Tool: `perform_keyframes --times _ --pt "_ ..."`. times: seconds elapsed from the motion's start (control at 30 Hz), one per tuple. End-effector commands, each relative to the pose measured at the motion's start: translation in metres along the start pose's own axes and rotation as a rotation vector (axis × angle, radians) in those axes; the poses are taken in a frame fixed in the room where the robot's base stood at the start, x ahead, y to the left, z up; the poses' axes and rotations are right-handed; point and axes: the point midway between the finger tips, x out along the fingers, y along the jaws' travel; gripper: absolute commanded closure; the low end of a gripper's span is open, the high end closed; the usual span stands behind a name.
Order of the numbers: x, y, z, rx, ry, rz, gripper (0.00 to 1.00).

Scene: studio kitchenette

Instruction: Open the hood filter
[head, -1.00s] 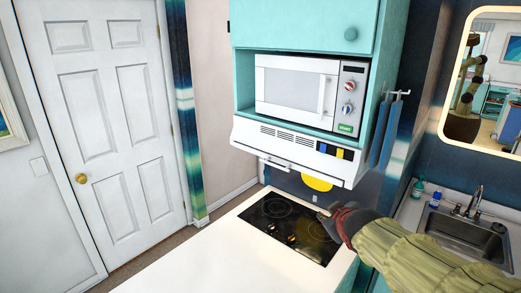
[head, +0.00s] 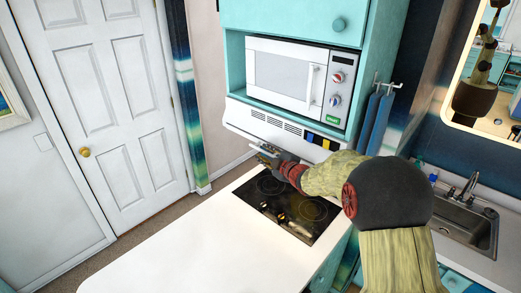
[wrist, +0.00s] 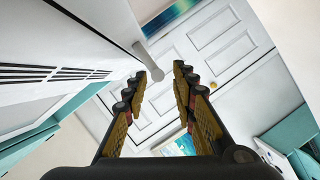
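The white range hood (head: 236,112) hangs under the microwave, with dark vent slots and yellow, blue and dark buttons on its front. In the wrist view, the hood (wrist: 90,40) fills the left side, and a grey handle bar (wrist: 148,60) sticks out from it. The filter's underside is hidden.
The black cooktop (head: 285,208) lies below my gripper in the white counter (head: 190,240). The microwave (head: 290,75) sits in the teal cabinet above. The left counter is clear.

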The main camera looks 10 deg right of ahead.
Motion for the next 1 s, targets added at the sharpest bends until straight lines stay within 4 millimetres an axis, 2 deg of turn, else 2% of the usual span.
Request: perform_keyframes --times 0.1,0.3,0.67,1.0 --pt "0.017 -0.001 -0.001 0.000 0.001 -0.002 0.73" --pt "0.033 0.001 -0.001 -0.001 0.001 0.001 0.73" --pt "0.037 0.000 0.000 0.000 0.000 0.001 0.73" --pt "0.036 0.000 0.000 0.000 0.000 0.000 0.92"
